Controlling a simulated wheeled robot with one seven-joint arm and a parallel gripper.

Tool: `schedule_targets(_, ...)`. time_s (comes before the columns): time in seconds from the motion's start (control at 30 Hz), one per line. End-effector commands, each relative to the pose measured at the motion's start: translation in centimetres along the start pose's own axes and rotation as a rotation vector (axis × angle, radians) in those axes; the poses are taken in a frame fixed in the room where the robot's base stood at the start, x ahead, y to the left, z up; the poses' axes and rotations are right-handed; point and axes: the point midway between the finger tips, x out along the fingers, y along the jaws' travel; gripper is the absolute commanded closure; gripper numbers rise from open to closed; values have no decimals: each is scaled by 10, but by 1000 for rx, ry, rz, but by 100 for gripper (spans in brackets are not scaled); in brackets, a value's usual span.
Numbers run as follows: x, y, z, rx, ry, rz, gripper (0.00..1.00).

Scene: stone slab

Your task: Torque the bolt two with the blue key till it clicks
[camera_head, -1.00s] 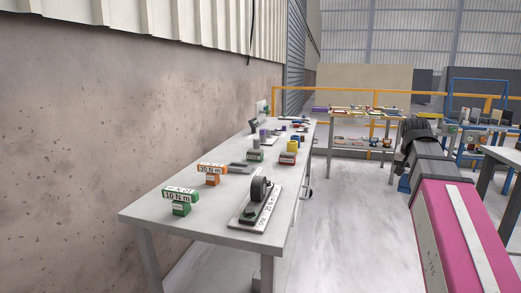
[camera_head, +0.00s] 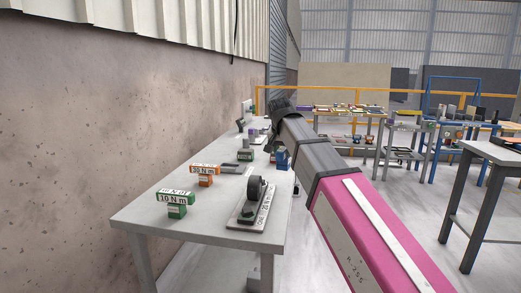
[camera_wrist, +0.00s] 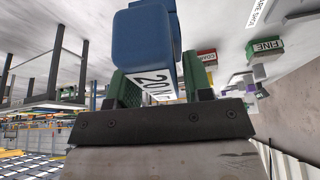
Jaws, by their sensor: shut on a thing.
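The blue key (camera_wrist: 147,40), with a white label reading "20 N", is between the fingers of my gripper (camera_wrist: 163,88) in the wrist view. My gripper is shut on it. In the head view the blue key (camera_head: 282,158) shows below my dark wrist, by the table's right edge; the fingers are hidden there. A plate (camera_head: 237,222) with a black round part (camera_head: 256,187) and a small green part lies near the table's front. Its lettering is too small to read surely. I cannot tell which thing is bolt two.
A green "10 N m" key (camera_head: 175,203) and an orange key (camera_head: 205,176) stand on the pale table (camera_head: 140,216), left of the plate. The wrist view shows green "FINE" (camera_wrist: 265,47) and red "COARSE" (camera_wrist: 207,57) blocks. A wall borders the table's left; another table (camera_head: 490,152) stands right.

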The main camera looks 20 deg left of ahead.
Motion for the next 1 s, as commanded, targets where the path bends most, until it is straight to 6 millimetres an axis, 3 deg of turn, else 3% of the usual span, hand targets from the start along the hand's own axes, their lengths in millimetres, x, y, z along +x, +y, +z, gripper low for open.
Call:
schedule_targets(0.03, -6, -19, 5, -14, 2, -5, 96)
schedule_targets(0.1, -12, -38, 13, -24, 3, -10, 96)
schedule_targets(0.3, -23, -70, 29, -41, 5, -18, 96)
schedule_targets(1.0, -22, -76, 36, -44, 6, -19, 96)
